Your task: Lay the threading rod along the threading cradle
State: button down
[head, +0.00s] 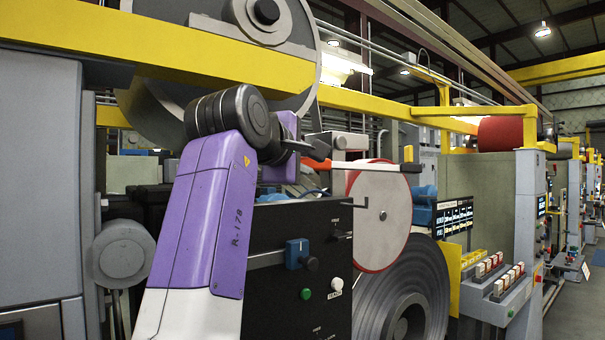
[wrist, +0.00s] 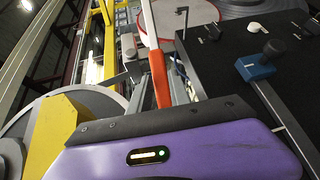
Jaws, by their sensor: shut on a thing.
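The threading rod (head: 375,166) is a thin bar with an orange-red grip part and a white shaft. It lies nearly level in the head view, in front of a red-rimmed disc. In the wrist view the rod (wrist: 157,72) runs up and away from my gripper, orange end nearest. My gripper (head: 318,152) is shut on the rod's orange part, and the rod is held in the air. My purple arm and dark wrist partly cover the gripper. In the wrist view the purple hand fills the bottom and its fingertips are hardly visible. I cannot pick out the threading cradle with certainty.
A black control panel (head: 290,262) with a blue lever (head: 297,254) and knobs stands close below my gripper. The white disc (head: 382,215) and a grey steel coil (head: 408,285) are to its right. A yellow beam (head: 200,45) crosses above. An open aisle (head: 572,315) lies far right.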

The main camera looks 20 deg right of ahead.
jog(key=shift+s+d+f+n+t+y+b, duration=0.1)
jog(key=shift+s+d+n+t+y+b, duration=0.1)
jog(key=shift+n+t+y+b, duration=0.85)
jog(key=shift+s+d+f+n+t+y+b, duration=0.1)
jog(key=shift+d+n+t+y+b, duration=0.15)
jog(key=shift+n+t+y+b, duration=0.85)
jog(key=shift+s+d+f+n+t+y+b, duration=0.15)
jog(key=shift+n+y+b, duration=0.5)
jog(key=shift+y+b, duration=1)
jog(key=shift+b, duration=0.55)
notch_tip(320, 180, down, 7)
jog(key=b, duration=0.4)
jog(key=shift+f, duration=0.15)
jog(key=shift+f, duration=0.6)
jog(key=c, duration=1.1)
grip_release()
jog(key=shift+a, duration=0.1)
jog(key=shift+s+a+b, duration=0.2)
jog(key=shift+s+b, duration=0.05)
jog(key=shift+s, duration=1.05)
jog(key=shift+s+a+b, duration=0.2)
jog(key=shift+s, duration=1.05)
jog(key=shift+s+a+b, duration=0.2)
jog(key=shift+s+b, duration=0.05)
jog(key=shift+s, duration=1.05)
